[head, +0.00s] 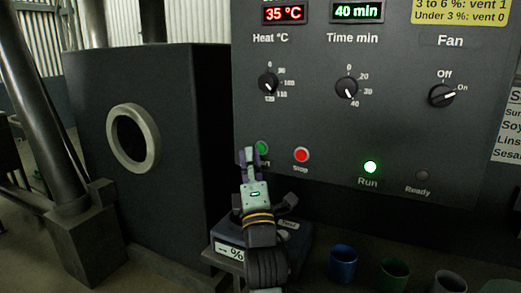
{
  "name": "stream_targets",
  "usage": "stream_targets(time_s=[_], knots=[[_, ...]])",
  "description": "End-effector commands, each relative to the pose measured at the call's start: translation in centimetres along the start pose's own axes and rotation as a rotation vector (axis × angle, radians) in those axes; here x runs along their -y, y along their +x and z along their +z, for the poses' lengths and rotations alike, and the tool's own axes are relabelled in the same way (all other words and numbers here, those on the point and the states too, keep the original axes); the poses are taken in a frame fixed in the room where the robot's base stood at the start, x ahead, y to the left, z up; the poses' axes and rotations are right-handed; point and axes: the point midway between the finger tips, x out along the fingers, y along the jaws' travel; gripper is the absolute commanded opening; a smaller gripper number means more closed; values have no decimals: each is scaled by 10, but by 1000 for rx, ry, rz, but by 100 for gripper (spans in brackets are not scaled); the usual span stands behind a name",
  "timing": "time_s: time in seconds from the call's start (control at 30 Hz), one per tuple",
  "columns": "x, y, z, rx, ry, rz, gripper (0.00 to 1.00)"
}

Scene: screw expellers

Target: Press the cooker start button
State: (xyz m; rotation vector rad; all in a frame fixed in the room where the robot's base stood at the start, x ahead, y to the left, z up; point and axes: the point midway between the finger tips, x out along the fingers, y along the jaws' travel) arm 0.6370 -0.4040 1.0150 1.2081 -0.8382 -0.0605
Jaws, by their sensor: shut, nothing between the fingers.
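The cooker's dark control panel (320,122) fills the upper right of the head view. The green start button (262,147) is at its lower left, its label partly hidden by my gripper. My gripper (249,152) is shut and empty, with its fingertips just left of the green button and overlapping its edge in the picture. I cannot tell whether they touch it. The red stop button (301,155) is to the right. The green Run lamp (370,166) is lit, and the Ready lamp (423,174) is dark. The displays read 35 °C and 40 min.
Three knobs, for heat (268,83), time (346,87) and fan (442,95), sit above the buttons. A box with a % label (229,252) is below my gripper. Several cups, including a blue one (342,263), stand lower right. A dark cabinet with a round port (150,135) is left.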

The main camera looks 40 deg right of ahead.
Motion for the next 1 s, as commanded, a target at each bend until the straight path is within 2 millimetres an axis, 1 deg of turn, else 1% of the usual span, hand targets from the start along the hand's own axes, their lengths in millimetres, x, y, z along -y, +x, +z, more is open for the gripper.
stream_targets(time_s=[0.33,0.5,1.0], knots=[[-16,-24,-18,-1,1,1,0],[-23,-32,-23,0,0,0,0],[-24,-34,-24,0,0,0,0]])
